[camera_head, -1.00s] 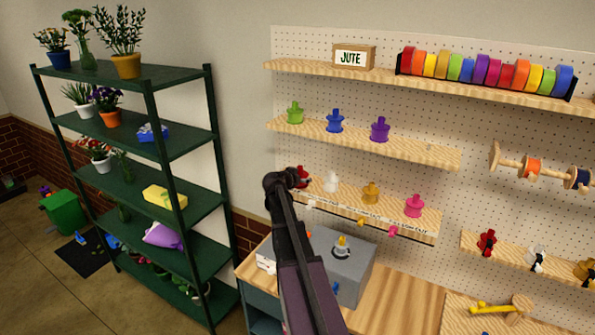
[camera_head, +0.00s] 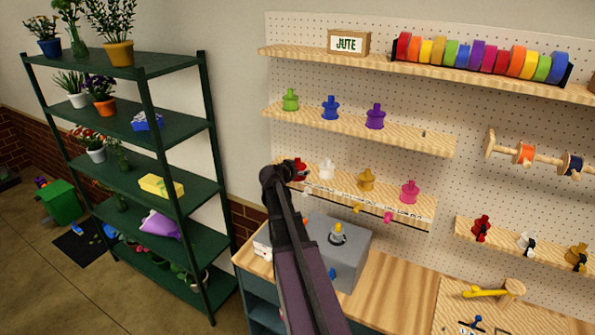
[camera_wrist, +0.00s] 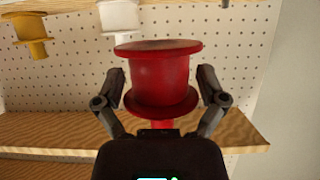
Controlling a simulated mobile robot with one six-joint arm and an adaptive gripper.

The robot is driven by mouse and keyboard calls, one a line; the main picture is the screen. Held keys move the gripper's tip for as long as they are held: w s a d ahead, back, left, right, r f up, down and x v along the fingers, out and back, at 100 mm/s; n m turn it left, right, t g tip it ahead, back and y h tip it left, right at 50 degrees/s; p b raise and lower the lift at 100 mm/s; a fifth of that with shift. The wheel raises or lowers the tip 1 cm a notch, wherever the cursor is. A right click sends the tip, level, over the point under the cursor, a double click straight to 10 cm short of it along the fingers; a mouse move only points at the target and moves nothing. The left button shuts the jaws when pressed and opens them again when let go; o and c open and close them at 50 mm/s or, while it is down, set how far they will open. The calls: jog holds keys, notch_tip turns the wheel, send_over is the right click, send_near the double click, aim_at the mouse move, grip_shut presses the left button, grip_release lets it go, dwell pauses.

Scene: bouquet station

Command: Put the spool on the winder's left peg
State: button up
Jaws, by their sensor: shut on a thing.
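My gripper (camera_wrist: 162,92) is shut on the red spool (camera_wrist: 160,82), with one finger on each side of it. In the head view the red spool (camera_head: 299,167) shows at the tip of my arm, at the left end of the lower small shelf, partly hidden by my gripper (camera_head: 293,172). I cannot tell whether it still touches the shelf. The winder appears to be the grey box (camera_head: 350,262) on the bench, with a round fitting (camera_head: 338,238) carrying a pale yellow top. My arm covers its left part, so the left peg is not clearly visible.
White (camera_head: 327,169), yellow (camera_head: 367,180) and pink (camera_head: 409,192) spools stand right of the red one. Green, blue and purple spools (camera_head: 375,117) sit on the shelf above. A dark green plant rack (camera_head: 150,118) stands left.

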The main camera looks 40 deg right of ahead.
jog(key=shift+f, duration=0.15)
jog(key=w+a+f+b, duration=0.2)
jog(key=w+f+b, duration=0.1)
jog(key=f+b, duration=0.7)
jog(key=w+a+f+b, duration=0.2)
jog(key=w+f+b, duration=0.2)
jog(key=f+b, duration=0.7)
jog(key=shift+w+f+b, duration=0.15)
jog(key=shift+f+b, duration=0.1)
jog(key=shift+b, duration=0.15)
jog(key=shift+f, duration=0.1)
notch_tip(320, 180, down, 6)
jog(key=b, duration=0.6)
dwell(0.5)
jog(key=shift+f+b, duration=1.9)
jog(key=shift+b, duration=0.1)
